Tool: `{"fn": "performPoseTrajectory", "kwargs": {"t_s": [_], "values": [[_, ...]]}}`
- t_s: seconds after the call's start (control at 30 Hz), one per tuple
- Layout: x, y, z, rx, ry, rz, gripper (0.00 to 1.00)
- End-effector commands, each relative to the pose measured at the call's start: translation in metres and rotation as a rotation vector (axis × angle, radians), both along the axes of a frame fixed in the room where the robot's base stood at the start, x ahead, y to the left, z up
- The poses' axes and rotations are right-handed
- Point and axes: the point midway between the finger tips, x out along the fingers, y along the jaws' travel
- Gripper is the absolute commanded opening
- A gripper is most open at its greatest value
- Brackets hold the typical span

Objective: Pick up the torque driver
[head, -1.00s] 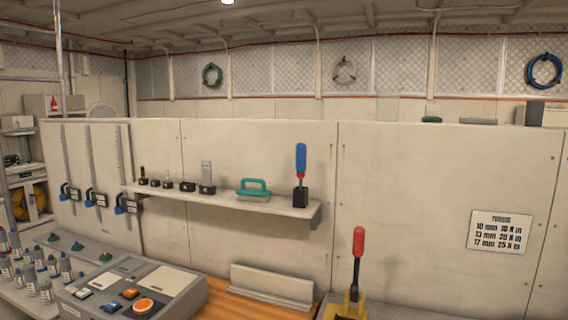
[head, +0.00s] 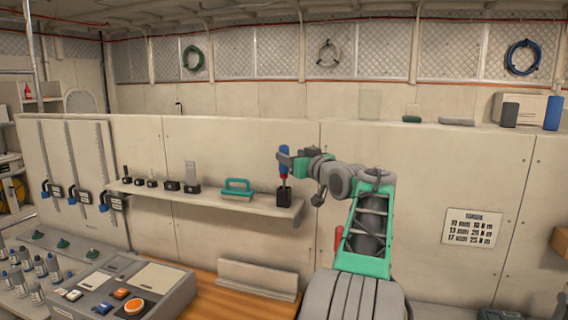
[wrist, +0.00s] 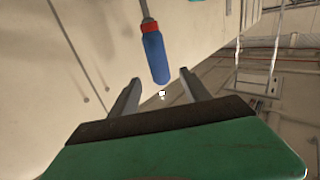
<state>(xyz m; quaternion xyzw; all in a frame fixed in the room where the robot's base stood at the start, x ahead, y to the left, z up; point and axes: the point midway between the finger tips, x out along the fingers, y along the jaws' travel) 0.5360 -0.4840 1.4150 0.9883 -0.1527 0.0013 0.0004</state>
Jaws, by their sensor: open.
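The torque driver (head: 285,165) has a blue handle and stands upright in a black holder (head: 290,197) at the right end of the wall shelf. In the wrist view the blue handle (wrist: 155,58), with a red collar and a metal shank, points down towards my gripper (wrist: 160,80). Its end lies about between the tips of the two open fingers, and no finger is seen closed on it. In the head view my gripper (head: 289,160) is at the handle, partly covering it. Whether a finger touches the handle cannot be told.
The shelf (head: 215,200) also holds a teal-handled block (head: 237,187) and several small black-based tools to the left. A red-handled tool (head: 338,238) is mostly hidden behind my arm. A control box (head: 120,290) stands below left.

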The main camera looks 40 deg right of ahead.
Motion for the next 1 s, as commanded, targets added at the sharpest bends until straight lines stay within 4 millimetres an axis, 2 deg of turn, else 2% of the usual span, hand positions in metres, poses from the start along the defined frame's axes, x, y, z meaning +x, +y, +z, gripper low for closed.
{"fn": "performPoseTrajectory", "kwargs": {"t_s": [0.2, 0.3, 0.53, 1.0], "values": [[0.037, -0.011, 0.004, 0.003, 0.002, 0.002, 0.55], [0.05, -0.015, 0.001, 0.002, 0.002, 0.0, 0.55], [0.053, -0.016, -0.002, 0.001, 0.002, -0.001, 0.55], [0.052, -0.016, -0.002, 0.001, 0.002, -0.001, 0.17]]}}
